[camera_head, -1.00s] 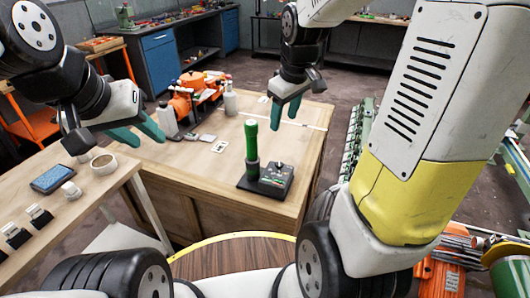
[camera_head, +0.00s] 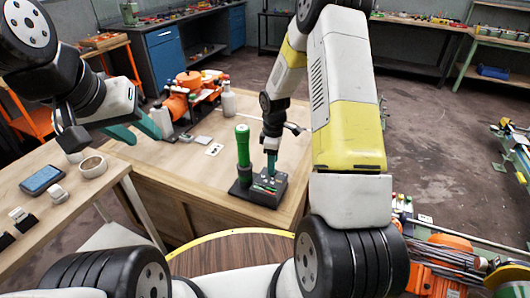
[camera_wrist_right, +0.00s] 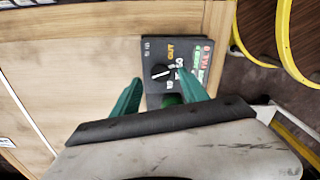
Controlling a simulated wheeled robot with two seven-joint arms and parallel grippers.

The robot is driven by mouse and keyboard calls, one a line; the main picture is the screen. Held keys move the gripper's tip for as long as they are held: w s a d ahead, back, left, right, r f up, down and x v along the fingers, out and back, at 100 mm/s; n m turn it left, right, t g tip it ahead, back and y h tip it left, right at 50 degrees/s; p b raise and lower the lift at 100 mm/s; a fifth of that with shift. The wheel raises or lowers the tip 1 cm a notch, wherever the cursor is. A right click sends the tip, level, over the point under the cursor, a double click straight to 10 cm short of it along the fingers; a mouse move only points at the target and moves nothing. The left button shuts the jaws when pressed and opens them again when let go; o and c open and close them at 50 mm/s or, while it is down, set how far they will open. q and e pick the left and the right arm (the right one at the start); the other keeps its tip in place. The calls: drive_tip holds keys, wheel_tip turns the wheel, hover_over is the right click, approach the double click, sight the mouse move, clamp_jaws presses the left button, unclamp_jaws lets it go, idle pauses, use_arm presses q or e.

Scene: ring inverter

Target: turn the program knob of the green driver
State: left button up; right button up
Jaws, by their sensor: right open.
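The green driver (camera_head: 243,146) stands upright in a dark holder at the left of a black control box (camera_head: 262,194) on the wooden table. In the right wrist view the black box (camera_wrist_right: 195,50) carries a round black program knob (camera_wrist_right: 160,72) with a white pointer line and coloured lettering. My right gripper (camera_head: 271,170) points down just over the box, beside the driver. In the wrist view its teal fingers (camera_wrist_right: 158,78) are open, with the knob seen between the tips; contact cannot be told. My left gripper (camera_head: 138,132) is open and empty at the left, away from the box.
An orange machine (camera_head: 188,92) and a white bottle (camera_head: 229,100) stand at the back of the table. A near-left bench holds a phone-like device (camera_head: 42,180) and a roll (camera_head: 92,167). The table's middle is mostly clear.

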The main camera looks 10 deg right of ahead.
drive_tip(key=shift+f, duration=1.3)
clamp_jaws()
